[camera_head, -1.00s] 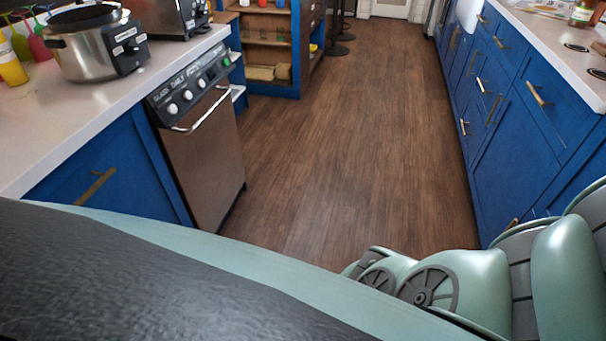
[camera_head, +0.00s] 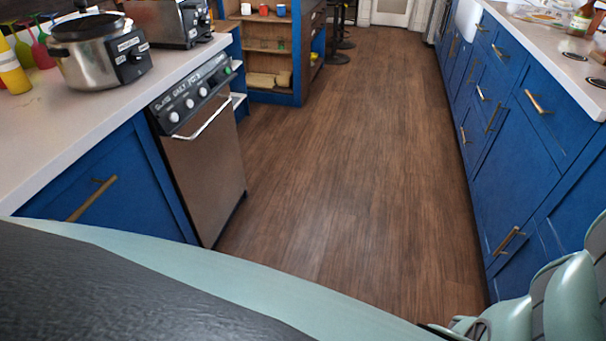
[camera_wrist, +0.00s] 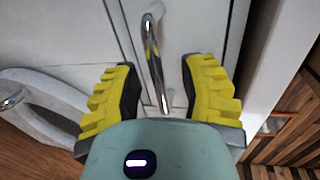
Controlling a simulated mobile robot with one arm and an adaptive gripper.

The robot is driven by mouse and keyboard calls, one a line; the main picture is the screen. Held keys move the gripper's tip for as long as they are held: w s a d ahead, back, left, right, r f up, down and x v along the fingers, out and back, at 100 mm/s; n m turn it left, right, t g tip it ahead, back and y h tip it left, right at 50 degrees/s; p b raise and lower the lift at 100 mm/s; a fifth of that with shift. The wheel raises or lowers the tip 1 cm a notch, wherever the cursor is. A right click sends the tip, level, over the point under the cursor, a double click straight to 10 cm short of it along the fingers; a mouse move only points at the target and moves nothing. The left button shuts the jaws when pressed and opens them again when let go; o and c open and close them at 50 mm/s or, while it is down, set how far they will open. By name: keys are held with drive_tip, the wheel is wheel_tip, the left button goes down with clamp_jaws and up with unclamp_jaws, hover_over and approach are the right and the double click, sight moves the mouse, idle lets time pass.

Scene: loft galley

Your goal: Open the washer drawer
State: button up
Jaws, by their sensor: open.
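In the wrist view, a white washer front (camera_wrist: 65,38) fills much of the picture, with part of a round door ring (camera_wrist: 45,100) at the left. A narrow panel, apparently the washer drawer (camera_wrist: 185,25), carries a curved chrome handle (camera_wrist: 155,65). My gripper (camera_wrist: 160,72) is open, with one yellow ridged finger on each side of the handle. The handle runs between the fingers; I cannot tell whether either touches it. The drawer looks shut.
In the head view, a steel dishwasher (camera_head: 205,155) and blue cabinets stand left under a counter with a slow cooker (camera_head: 98,50). Blue cabinets (camera_head: 520,150) line the right. The wooden floor (camera_head: 340,160) between is clear. Wooden slats (camera_wrist: 290,125) show at right in the wrist view.

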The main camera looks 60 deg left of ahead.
drive_tip(key=shift+w+d+f, duration=0.1)
idle(0.3)
clamp_jaws()
idle(0.4)
